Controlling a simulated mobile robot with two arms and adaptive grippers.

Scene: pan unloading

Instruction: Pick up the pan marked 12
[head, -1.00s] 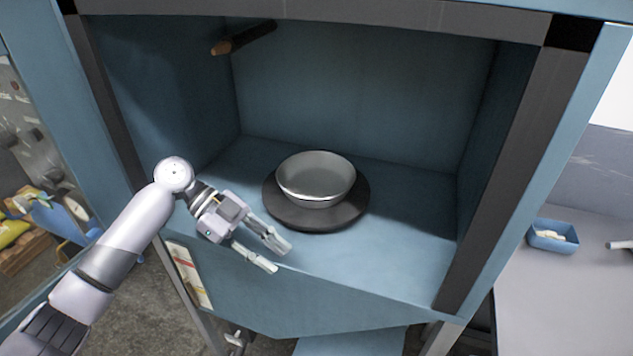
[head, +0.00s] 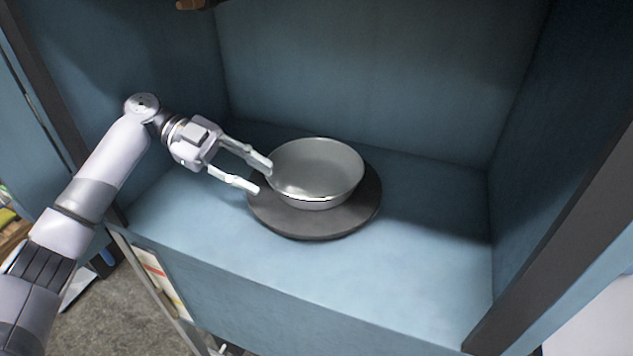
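A round metal pan (head: 318,168) sits on a dark round plate (head: 330,222) on the floor of the blue cabinet. No number shows on the pan. My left gripper (head: 264,178) is inside the cabinet at the left side of the pan. Its two fingers are apart with nothing between them. The fingertips are close to the pan's left rim, the upper one overlapping it in the picture; I cannot tell if it touches. My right gripper is not in view.
The blue cabinet (head: 420,255) has side walls, a back wall and a dark right front post (head: 570,240). A brown-tipped rod (head: 195,4) sticks out at the top left. The cabinet floor right of the plate is clear.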

